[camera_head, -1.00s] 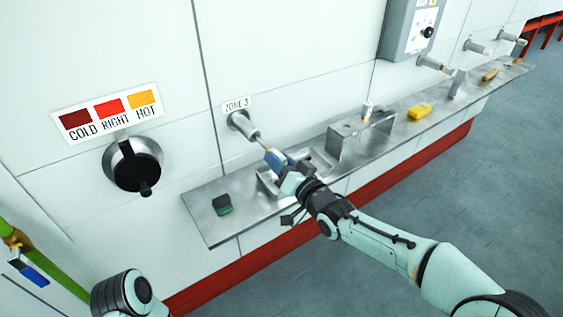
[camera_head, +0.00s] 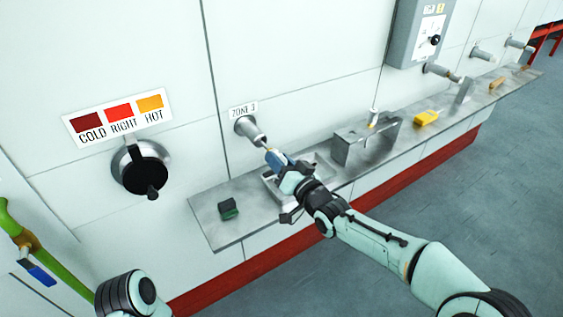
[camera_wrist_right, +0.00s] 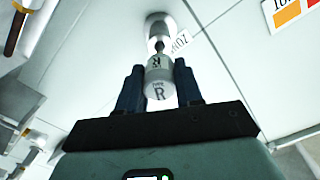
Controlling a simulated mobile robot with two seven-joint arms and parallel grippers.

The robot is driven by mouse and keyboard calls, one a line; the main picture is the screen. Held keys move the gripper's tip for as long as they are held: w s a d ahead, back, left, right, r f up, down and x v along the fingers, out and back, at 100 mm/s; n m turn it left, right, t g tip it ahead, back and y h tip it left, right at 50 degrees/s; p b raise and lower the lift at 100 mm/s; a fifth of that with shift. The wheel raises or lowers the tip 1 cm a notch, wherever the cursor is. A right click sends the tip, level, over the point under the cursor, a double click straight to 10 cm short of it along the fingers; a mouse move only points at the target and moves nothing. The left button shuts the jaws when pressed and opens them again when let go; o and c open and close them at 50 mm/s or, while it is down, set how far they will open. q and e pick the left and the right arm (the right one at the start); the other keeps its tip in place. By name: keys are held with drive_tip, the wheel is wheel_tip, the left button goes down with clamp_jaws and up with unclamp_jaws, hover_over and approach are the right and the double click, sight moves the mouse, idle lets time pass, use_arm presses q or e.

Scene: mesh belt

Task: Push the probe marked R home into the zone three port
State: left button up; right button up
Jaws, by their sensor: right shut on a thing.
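The zone three port (camera_head: 249,130) is a grey metal tube sticking out of the white wall under the ZONE 3 label (camera_head: 243,110). My right gripper (camera_head: 274,157) is shut on the probe marked R, just below and right of the port mouth. In the right wrist view, the probe's pale end (camera_wrist_right: 159,90) with its R sits between the dark fingers (camera_wrist_right: 160,88). The probe lines up with the port (camera_wrist_right: 158,28) beyond it. Its front end meets the port mouth; how deep it sits is hidden. My left gripper is outside the view.
A steel shelf (camera_head: 225,232) runs below the port, with a tray (camera_head: 318,160) under my gripper. A small dark green block (camera_head: 228,208), a metal stand (camera_head: 352,152) and a yellow item (camera_head: 425,118) rest on it. A black dial (camera_head: 146,178) is left.

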drive_tip(key=shift+p+x, duration=0.9)
drive_tip(key=shift+x, duration=1.1)
drive_tip(key=o, duration=1.1)
drive_tip(key=shift+c, duration=0.2)
drive_tip(key=b+v, duration=0.1)
drive_tip(key=v, duration=1.2)
drive_tip(key=shift+s+b, duration=0.15)
drive_tip(key=shift+b, duration=0.25)
drive_tip(key=shift+d, duration=0.1)
